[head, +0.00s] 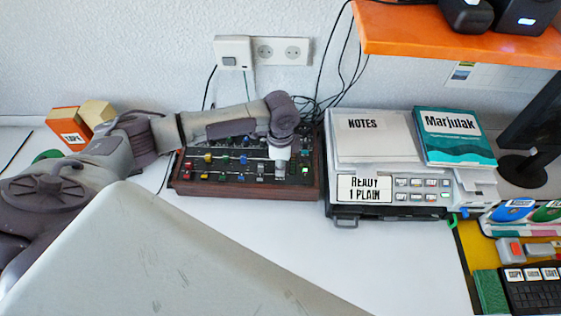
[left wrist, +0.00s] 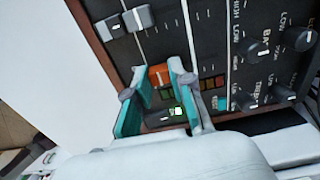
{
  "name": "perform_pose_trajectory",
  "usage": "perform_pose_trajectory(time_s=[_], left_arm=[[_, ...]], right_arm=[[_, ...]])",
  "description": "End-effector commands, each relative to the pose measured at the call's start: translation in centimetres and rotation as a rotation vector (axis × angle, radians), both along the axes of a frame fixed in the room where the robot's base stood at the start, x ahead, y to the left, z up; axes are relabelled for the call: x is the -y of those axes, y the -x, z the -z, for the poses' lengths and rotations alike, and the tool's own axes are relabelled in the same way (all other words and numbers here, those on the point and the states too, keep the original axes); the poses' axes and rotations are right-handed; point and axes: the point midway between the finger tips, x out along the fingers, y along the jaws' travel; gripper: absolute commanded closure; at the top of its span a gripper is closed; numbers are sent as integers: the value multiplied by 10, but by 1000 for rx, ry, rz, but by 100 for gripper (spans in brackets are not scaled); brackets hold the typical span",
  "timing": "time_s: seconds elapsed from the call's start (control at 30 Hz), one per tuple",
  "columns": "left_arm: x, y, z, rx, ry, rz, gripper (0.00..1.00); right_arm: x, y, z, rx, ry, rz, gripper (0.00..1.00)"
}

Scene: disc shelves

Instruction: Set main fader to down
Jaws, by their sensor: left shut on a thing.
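The mixer (head: 250,191) is a dark panel with a wooden frame, many small coloured knobs and faders, on the white desk. My left gripper (head: 280,155) points down over its right part, but its fingers are hard to make out in the head view. In the left wrist view, the teal fingers of my left gripper (left wrist: 157,78) stand on both sides of an orange fader cap (left wrist: 160,74) and are shut on it. Two grey fader caps (left wrist: 110,27) sit to the left, apart from the fingers. My right gripper is in neither view.
Right of the mixer stands a printer (head: 400,196) with a notes sheet and a teal book (head: 455,138) on top. An orange shelf (head: 440,38) hangs above it. Cables hang behind the mixer. Round knobs (left wrist: 258,50) lie right of the fingers.

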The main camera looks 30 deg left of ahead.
Motion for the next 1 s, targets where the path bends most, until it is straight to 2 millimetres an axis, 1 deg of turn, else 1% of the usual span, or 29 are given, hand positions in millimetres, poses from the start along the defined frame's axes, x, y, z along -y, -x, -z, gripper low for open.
perform_pose_trajectory(time_s=[0.03, 0.07, 0.1, 0.2, 0.47, 0.57, 0.67, 1.0], left_arm=[[0, 0, 0, 1, 0, 0, 100], [0, 0, 0, 2, 0, 0, 74], [0, 0, 0, 2, 0, 0, 68], [0, 0, 0, 1, 0, 0, 52], [0, 0, 0, 1, 0, 0, 52], [0, -1, -5, 2, 0, 0, 52], [0, -1, -16, 4, 0, 0, 52], [0, -1, -87, 5, 1, 0, 52]], right_arm=[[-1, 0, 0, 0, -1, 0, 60], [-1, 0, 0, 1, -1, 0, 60], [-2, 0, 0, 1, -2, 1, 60], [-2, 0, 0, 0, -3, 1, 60], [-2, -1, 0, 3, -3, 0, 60], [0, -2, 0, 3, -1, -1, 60], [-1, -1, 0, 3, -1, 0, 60], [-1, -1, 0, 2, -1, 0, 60]])
